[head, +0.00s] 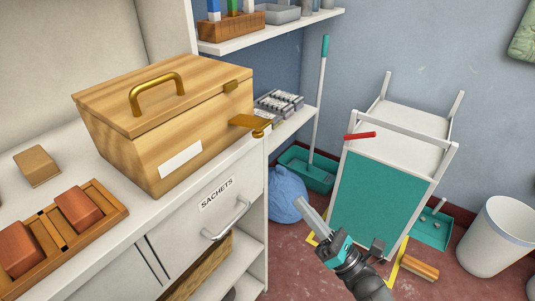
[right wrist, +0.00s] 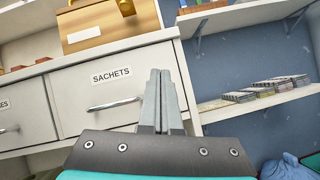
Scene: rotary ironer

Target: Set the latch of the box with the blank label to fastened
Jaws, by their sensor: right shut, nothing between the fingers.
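The wooden box (head: 140,150) with a brass lid handle stands on the white counter, lid down. Its blank white label (head: 180,159) is on the front face and also shows in the right wrist view (right wrist: 83,33). A brass latch piece (head: 247,122) juts outward from the right part of the front, apart from the small brass catch (head: 231,86) on the lid edge above. My right gripper (head: 304,203) is shut and empty, in front of the counter, right of and below the box. In the right wrist view its fingertips (right wrist: 160,74) are together. My left gripper is out of view.
A drawer labelled SACHETS (head: 212,205) with a bar handle (head: 228,222) is below the box. A wooden tray (head: 110,197) with reddish blocks lies left. A shelf (head: 293,128) with small packs, a blue bag (head: 286,193) and a white-teal cart (head: 385,190) stand right.

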